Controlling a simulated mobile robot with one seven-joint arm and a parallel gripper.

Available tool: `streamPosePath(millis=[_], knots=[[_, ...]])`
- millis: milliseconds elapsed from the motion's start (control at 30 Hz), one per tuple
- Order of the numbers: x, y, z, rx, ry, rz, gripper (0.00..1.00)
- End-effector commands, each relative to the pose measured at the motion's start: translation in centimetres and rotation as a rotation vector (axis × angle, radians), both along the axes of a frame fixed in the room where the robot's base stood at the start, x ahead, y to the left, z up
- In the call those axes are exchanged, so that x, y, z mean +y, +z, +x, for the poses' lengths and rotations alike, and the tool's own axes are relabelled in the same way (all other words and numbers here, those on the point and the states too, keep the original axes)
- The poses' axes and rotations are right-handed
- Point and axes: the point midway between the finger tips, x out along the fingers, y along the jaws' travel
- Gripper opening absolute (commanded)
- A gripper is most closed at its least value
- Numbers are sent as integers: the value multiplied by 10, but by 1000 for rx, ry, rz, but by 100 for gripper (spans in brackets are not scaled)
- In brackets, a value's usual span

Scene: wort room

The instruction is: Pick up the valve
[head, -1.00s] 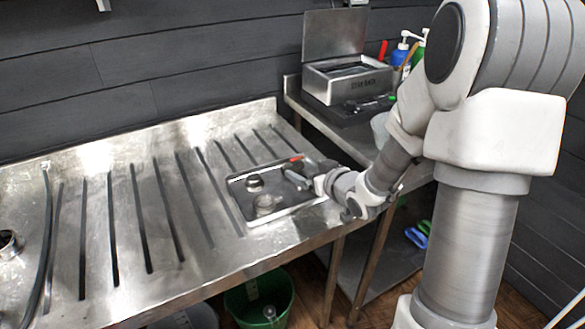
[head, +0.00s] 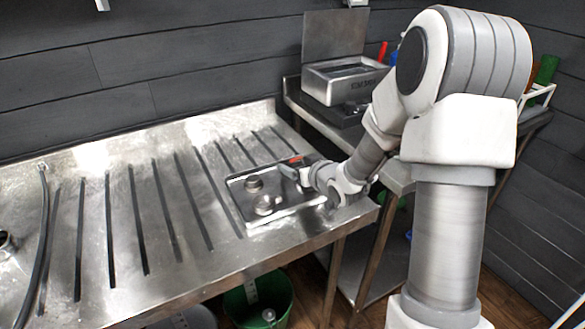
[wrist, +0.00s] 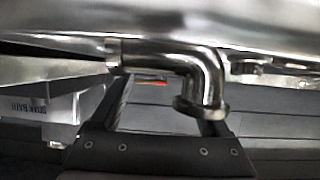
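A shallow metal tray (head: 236,212) lies on the steel drainboard. It holds a round fitting (head: 254,184) and a second one (head: 264,205). A small red part (head: 297,158), perhaps the valve's handle, shows at the tray's back right beside my gripper (head: 288,171). My gripper is low over the tray's right side. In the wrist view, my fingers stand apart on either side of a gap, and a shiny metal elbow (wrist: 205,75) crosses in front of them. Whether this elbow belongs to the valve, and whether the fingers touch it, I cannot tell.
The ribbed drainboard (head: 110,205) is clear to the left of the tray, with a black hose (head: 46,240) at far left. A lidded steel bath (head: 345,80) stands on the back right bench. A green bucket (head: 275,300) is below.

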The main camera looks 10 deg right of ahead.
Motion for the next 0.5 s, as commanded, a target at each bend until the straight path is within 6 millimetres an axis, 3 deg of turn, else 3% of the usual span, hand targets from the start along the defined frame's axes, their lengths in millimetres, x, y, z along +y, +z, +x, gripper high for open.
streamPosePath(millis=[33,267,500], knots=[[0,0,0,0,0,0,59],[0,0,0,0,0,0,17],[0,1,0,-1,0,-1,15]])
